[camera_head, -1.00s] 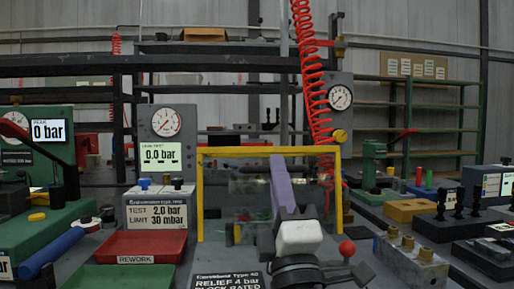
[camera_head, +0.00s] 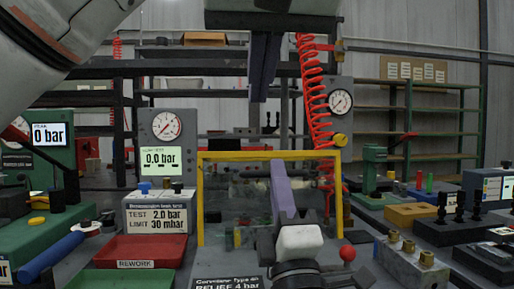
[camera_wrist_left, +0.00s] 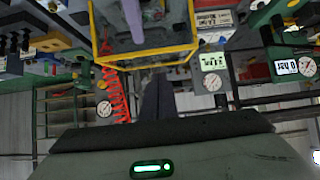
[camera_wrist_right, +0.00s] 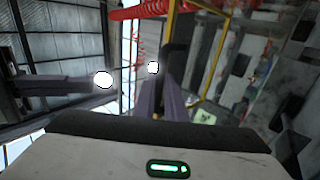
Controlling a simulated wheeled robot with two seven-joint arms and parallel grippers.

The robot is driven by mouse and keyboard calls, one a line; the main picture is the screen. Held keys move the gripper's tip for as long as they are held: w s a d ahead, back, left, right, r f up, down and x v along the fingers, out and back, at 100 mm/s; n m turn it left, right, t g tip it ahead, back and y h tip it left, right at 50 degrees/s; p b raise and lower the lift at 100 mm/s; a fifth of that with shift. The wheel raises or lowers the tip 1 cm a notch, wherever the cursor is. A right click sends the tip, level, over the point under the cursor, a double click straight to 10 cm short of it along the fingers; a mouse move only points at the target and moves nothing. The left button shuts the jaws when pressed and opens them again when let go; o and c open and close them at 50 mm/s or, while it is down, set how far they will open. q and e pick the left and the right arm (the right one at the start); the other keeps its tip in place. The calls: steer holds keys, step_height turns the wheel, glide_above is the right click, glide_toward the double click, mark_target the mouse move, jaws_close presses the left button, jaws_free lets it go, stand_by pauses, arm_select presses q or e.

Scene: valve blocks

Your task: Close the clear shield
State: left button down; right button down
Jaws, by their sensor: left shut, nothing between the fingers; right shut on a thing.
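The clear shield has a yellow frame (camera_head: 200,205) and stands upright over the middle of the bench in the head view. It also shows in the left wrist view (camera_wrist_left: 150,60). Fittings show blurred through its pane. My left gripper (camera_head: 264,92) points down, shut and empty, above the shield's top bar and apart from it in the picture. My right gripper (camera_head: 276,162) reaches up from below, its purple fingers overlapping the shield's frame. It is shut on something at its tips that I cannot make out. The yellow frame is near its fingers in the right wrist view (camera_wrist_right: 172,22).
A red coiled hose (camera_head: 312,95) hangs right of the shield. A red knob (camera_head: 347,253) and a grey block with brass fittings (camera_head: 410,257) sit at right. A red tray (camera_head: 145,249) lies at left, below a gauge panel (camera_head: 166,150).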

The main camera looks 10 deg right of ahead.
arm_select(q)
glide_above(257, 173)
steer(key=f, duration=0.6)
steer(key=shift+w+f, duration=0.2)
steer(key=shift+s+f, duration=0.25)
steer(key=shift+f, duration=0.35)
steer(key=shift+s+f, duration=0.25)
steer(key=shift+f, duration=0.4)
steer(key=shift+s+f, duration=0.25)
steer(key=shift+f, duration=0.35)
arm_select(e)
steer(key=shift+w+d+f, duration=0.1)
steer(key=shift+w+f, duration=0.15)
steer(key=shift+f, duration=0.15)
arm_select(q)
steer(key=shift+s+f, duration=0.7)
steer(key=shift+f, duration=0.2)
arm_select(e)
steer(key=shift+s+r, duration=0.1)
steer(key=shift+r, duration=0.05)
